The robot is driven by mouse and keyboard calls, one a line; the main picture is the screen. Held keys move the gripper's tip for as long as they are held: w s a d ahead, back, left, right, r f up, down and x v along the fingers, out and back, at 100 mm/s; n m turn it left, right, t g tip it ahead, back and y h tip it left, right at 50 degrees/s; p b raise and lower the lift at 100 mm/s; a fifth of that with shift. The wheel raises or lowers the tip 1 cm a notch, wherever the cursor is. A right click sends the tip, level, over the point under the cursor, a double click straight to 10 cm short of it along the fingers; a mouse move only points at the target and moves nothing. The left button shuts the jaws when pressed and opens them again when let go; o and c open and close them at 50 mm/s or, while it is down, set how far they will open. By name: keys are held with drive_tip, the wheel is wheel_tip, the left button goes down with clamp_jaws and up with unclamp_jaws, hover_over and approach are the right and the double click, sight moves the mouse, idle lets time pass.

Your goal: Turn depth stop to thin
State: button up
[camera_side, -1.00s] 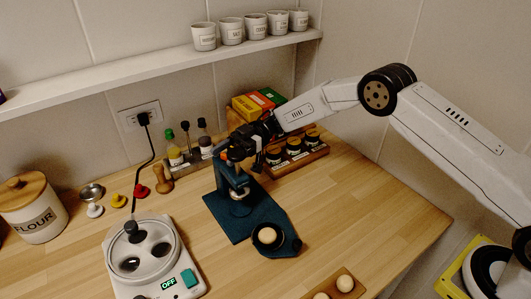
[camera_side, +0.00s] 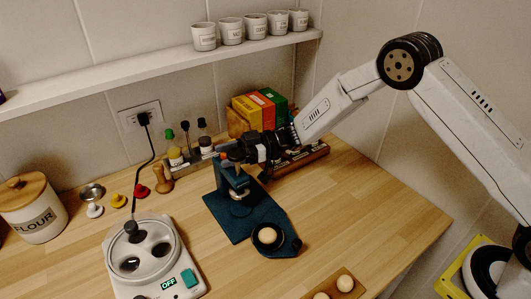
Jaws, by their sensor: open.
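A dark blue press (camera_side: 232,205) stands on the counter, with a flat base and an upright column. A round dish on its front arm holds a pale dough ball (camera_side: 267,236). A small orange-brown part (camera_side: 226,155) shows at the top of the press; I cannot tell whether it is the depth stop, and its setting is too small to read. My black gripper (camera_side: 244,152) is at the top of the press, coming in from the right. Its fingers overlap the press head, so contact cannot be told. The jaws are open and hold nothing that I can see.
Behind my gripper are colourful boxes (camera_side: 262,104) and a wooden rack of dark jars (camera_side: 312,155), partly hidden. Bottles (camera_side: 187,145) stand left of the press. A round appliance (camera_side: 150,255) reading OFF is at front left. A wooden tray (camera_side: 357,289) lies front right. The right counter is clear.

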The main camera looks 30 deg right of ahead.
drive_tip(key=shift+s+m+t+h, duration=0.1)
drive_tip(key=shift+m+t+h, duration=0.5)
drive_tip(key=shift+m+t, duration=0.95)
drive_tip(key=s+d+m+t+h, duration=0.35)
drive_tip(key=d+m+h, duration=0.25)
drive_tip(key=d+h, duration=0.75)
drive_tip(key=s+d+m+g+h, duration=0.1)
drive_tip(key=s+d+m+g, duration=0.2)
drive_tip(key=s, duration=0.5)
drive_tip(key=s+d+m+g+h, duration=0.2)
drive_tip(key=s+d, duration=0.4)
drive_tip(key=s, duration=0.3)
drive_tip(key=shift+s+f+m+g, duration=0.2)
drive_tip(key=shift+f+m+g, duration=0.25)
drive_tip(key=shift+g, duration=0.15)
drive_tip(key=shift+m+g, duration=0.3)
drive_tip(key=shift+g, duration=0.5)
drive_tip(key=shift+s+a, duration=0.15)
drive_tip(key=shift+s, duration=1.9)
